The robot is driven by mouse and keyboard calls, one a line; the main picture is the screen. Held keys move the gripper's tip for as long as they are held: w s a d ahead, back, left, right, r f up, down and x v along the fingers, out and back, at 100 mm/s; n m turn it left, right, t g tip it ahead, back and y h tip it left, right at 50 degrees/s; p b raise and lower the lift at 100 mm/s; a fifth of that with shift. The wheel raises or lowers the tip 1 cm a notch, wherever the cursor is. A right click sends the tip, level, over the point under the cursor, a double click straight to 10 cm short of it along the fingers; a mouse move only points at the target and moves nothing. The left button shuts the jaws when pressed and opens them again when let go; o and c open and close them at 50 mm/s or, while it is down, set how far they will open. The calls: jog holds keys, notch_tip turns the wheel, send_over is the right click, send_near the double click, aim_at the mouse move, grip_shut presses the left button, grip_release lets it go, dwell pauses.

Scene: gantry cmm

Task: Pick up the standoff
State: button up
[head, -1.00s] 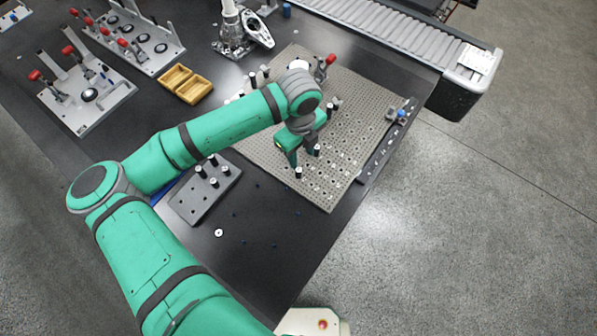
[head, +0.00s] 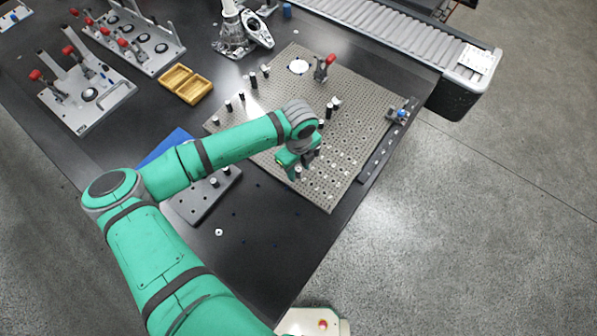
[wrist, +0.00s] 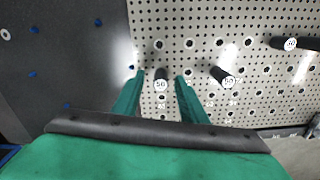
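Several black standoffs with white numbered tops stand on a perforated plate (head: 345,120). In the wrist view one standoff (wrist: 160,80) stands between the two green fingers of my gripper (wrist: 160,95), with dark gaps or plate showing on both sides. A second standoff (wrist: 222,77) is just right of the right finger, and a third (wrist: 292,43) is at the far right. In the head view my gripper (head: 294,167) is low over the plate's front part, by a standoff whose white top (head: 298,172) shows. My gripper is open; finger contact is not visible.
More standoffs (head: 253,82) stand on the plate's far left, and a red-handled clamp (head: 323,68) at its back. A dark block with pegs (head: 200,207) lies under my arm. Yellow bins (head: 186,84) and a conveyor (head: 400,35) are farther back.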

jog(key=shift+f, duration=0.5)
jog(key=shift+w, duration=0.1)
grip_shut()
jog(key=shift+r, duration=0.1)
